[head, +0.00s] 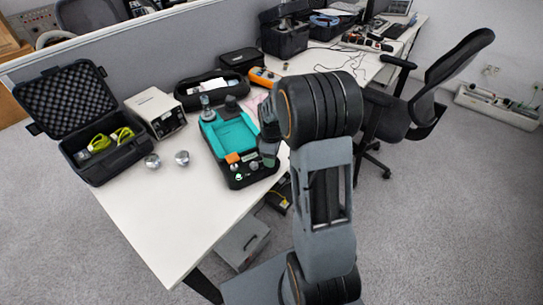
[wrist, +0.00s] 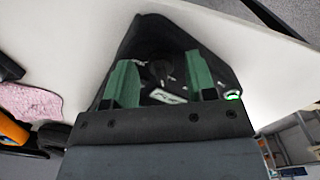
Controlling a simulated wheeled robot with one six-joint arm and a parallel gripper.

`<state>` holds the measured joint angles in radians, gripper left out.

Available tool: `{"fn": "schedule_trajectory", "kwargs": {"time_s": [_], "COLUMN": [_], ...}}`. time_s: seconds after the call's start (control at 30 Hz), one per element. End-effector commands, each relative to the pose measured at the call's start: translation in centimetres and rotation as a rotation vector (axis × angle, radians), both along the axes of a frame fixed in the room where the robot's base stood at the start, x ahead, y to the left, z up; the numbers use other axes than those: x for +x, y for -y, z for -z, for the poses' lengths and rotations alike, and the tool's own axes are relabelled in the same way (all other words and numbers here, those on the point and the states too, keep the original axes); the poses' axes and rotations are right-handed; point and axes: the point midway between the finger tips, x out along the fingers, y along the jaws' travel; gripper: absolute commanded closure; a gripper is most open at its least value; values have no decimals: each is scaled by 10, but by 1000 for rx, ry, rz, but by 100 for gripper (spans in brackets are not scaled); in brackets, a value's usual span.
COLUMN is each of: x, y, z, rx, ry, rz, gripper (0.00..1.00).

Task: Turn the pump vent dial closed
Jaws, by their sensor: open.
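The pump (head: 228,140) is a black and teal unit on the white table, with an orange part and small knobs at its front end. My gripper hangs over its front right corner in the head view, mostly hidden by my arm. In the wrist view my gripper (wrist: 157,66) is open, its two green fingers apart over the pump's dark panel (wrist: 142,35). A dark round knob (wrist: 158,70), perhaps the vent dial, lies between the fingers; I cannot tell whether they touch it. A green light (wrist: 234,97) glows beside the right finger. The dial's setting is unreadable.
An open black case (head: 98,160) with yellow-green items stands at the left. A beige box (head: 156,112) and two metal pieces (head: 182,157) sit between it and the pump. A black pouch (head: 213,90) and an orange meter (head: 263,77) lie behind. The front table area is clear.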

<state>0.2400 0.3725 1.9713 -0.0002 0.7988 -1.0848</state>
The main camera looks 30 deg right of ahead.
Motion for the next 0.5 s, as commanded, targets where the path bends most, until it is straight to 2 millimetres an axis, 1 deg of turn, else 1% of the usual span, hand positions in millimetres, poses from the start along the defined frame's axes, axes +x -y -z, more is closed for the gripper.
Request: {"fn": "schedule_trajectory", "kwargs": {"time_s": [0.17,0.3,0.5], "x": [1,1,1], "y": [0,0,1], "z": [-27,-57,-96], "rx": [-2,-2,-2], "ry": [7,6,6], "rz": [0,0,0], "gripper": [49,49,49]}}
